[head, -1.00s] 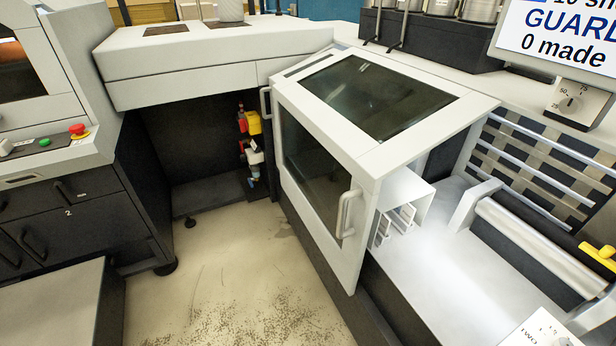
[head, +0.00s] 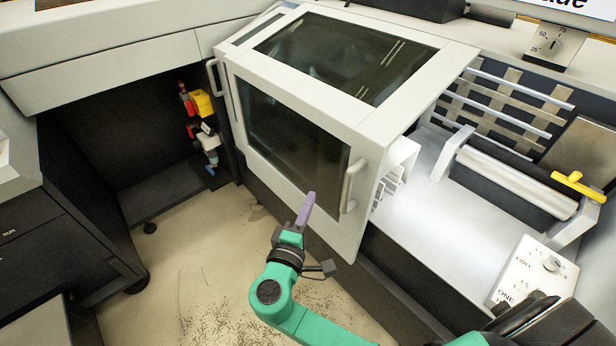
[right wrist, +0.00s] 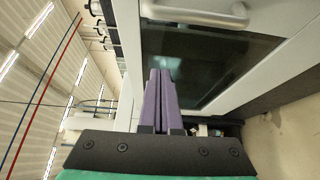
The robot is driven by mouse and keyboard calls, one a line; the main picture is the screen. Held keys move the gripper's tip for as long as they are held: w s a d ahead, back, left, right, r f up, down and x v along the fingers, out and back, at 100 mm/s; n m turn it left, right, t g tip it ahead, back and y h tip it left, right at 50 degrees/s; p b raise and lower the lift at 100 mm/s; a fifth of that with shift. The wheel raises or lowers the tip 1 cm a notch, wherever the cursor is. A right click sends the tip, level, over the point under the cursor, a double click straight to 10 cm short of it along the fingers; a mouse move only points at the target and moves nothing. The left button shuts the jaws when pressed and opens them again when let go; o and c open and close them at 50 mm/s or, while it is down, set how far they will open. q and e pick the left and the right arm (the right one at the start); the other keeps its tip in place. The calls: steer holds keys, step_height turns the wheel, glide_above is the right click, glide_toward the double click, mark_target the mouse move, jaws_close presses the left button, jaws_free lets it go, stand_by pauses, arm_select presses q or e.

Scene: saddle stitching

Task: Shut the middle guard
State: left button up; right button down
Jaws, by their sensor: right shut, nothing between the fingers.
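The middle guard (head: 293,130) is a white-framed cover with dark windows in its top and front. A pale bar handle (head: 353,186) stands at the right edge of its front. I cannot tell from these views whether the front stands slightly ajar. My right gripper (head: 309,197) has purple fingers that are shut and empty. It points up in front of the guard's lower front, left of the handle and apart from it. In the right wrist view the closed fingers (right wrist: 160,75) show before the dark window (right wrist: 205,60), with the handle (right wrist: 195,13) beyond them. My left gripper is not in view.
Right of the guard lies a white machine bed with a roller (head: 515,180) and a yellow knob (head: 578,186). A dial panel (head: 533,272) stands at the lower right. Another handle (head: 216,88) is at the guard's left. The floor (head: 190,255) in front is open.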

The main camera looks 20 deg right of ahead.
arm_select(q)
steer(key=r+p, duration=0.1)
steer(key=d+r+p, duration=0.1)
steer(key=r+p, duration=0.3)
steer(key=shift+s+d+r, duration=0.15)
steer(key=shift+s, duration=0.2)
arm_select(e)
steer(key=w+d, duration=0.4)
steer(key=d, duration=0.4)
steer(key=shift+d, duration=0.35)
steer(key=shift+w, duration=0.1)
